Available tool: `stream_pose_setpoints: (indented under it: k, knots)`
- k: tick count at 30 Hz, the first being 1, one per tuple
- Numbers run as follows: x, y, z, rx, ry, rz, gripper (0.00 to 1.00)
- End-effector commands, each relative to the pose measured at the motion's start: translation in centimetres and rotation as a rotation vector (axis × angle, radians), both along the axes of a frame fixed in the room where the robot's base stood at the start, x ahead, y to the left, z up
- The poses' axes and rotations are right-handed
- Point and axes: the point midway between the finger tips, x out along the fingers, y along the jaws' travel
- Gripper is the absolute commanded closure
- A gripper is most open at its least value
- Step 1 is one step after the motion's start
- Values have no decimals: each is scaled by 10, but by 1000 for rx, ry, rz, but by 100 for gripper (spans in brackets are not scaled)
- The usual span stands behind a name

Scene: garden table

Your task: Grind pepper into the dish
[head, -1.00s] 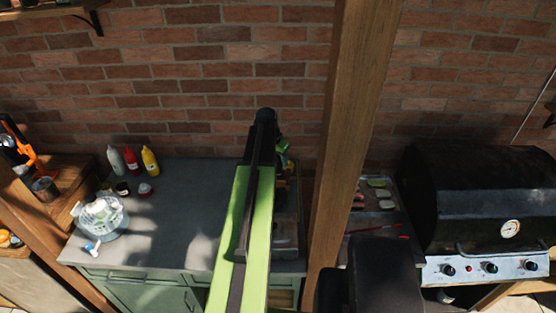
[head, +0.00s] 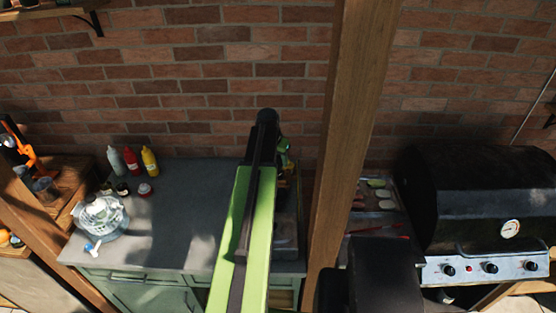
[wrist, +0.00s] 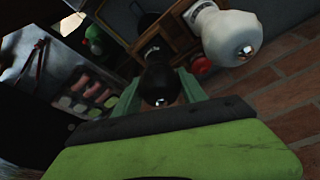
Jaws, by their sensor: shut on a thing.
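My gripper (wrist: 160,88) shows in the wrist view with its two green fingers shut on a dark pepper mill (wrist: 157,65). A white mill (wrist: 230,40) with a metal tip stands to the right of it, apart from my fingers. In the head view my arm hides the gripper and the mill. I cannot make out a dish for certain. A tray (head: 385,217) with pale and pink food pieces lies right of the wooden post, and these pieces (wrist: 85,95) also show at the left of the wrist view.
A wooden caddy (wrist: 180,35) is close around the mills. A wooden post (head: 350,130) stands right of my arm, and a black grill (head: 480,195) is beyond it. The counter's middle (head: 190,210) is clear.

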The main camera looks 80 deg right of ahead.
Motion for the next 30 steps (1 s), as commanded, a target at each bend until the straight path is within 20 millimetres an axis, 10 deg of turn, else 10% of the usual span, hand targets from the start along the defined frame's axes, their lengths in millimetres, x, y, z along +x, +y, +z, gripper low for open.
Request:
stream_pose_setpoints:
  k: [7, 16, 30]
  knots:
    - [1, -2, 0, 0, 0, -376, 100]
    - [-1, 1, 0, 1, -1, -402, 100]
    - [-2, 1, 0, 0, 0, 228, 100]
